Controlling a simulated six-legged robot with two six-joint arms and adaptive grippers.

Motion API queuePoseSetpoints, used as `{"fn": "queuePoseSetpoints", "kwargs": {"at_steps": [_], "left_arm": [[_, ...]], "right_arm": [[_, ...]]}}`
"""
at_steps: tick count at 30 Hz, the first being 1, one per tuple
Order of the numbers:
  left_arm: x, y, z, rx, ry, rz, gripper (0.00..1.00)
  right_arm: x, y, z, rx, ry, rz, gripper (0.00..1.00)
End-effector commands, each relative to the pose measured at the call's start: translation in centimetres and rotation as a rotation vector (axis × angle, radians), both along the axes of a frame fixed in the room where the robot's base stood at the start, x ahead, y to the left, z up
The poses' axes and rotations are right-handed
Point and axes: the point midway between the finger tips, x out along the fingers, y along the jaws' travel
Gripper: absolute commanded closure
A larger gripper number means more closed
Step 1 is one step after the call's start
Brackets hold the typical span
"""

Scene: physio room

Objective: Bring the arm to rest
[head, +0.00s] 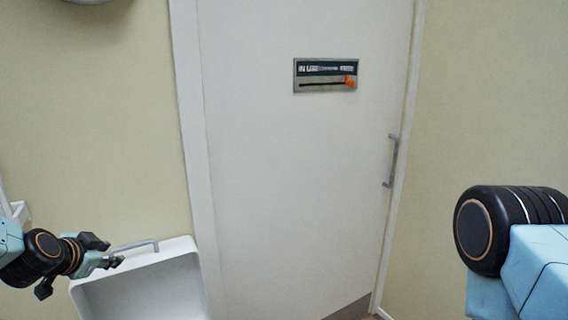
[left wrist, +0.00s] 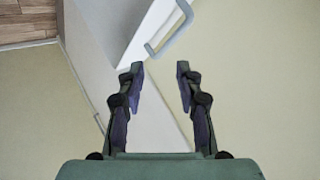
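My left gripper (head: 82,266) is at the lower left of the head view, beside the grey bar handle of a white open box. In the left wrist view its two dark fingers (left wrist: 159,68) stand apart with nothing between them. The grey handle (left wrist: 168,35) shows just beyond the fingertips, apart from them. My right arm (head: 510,240) shows at the right edge of the head view as a black joint and light blue links. Its gripper is out of view.
A white door (head: 290,180) with a grey pull handle (head: 392,160) fills the middle. A sign plate (head: 325,75) with an orange slider (head: 350,81) is on the door. The white box (head: 145,285) stands at the lower left. Beige walls flank the door.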

Motion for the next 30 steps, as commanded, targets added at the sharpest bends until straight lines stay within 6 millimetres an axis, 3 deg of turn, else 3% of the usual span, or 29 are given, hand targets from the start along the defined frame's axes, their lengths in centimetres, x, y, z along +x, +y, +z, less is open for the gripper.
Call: {"fn": "queuePoseSetpoints", "kwargs": {"at_steps": [5,14,23,30], "left_arm": [[-2.1,-3.4,-3.5,-0.212,0.04,0.138,0.65],[-9.3,-10.0,-14.0,-0.489,0.209,0.376,0.65],[-19.7,-15.0,-24.5,-0.587,0.425,0.571,0.65],[-29.7,-17.6,-31.6,-0.533,0.623,0.642,0.65]], "right_arm": [[0.0,0.0,-1.0,0.0,0.0,0.0,0.6],[0.0,0.0,-4.2,0.0,0.0,0.0,0.6],[0.0,0.0,-7.9,0.0,0.0,0.0,0.6],[0.0,0.0,-11.2,0.0,0.0,0.0,0.6]]}}
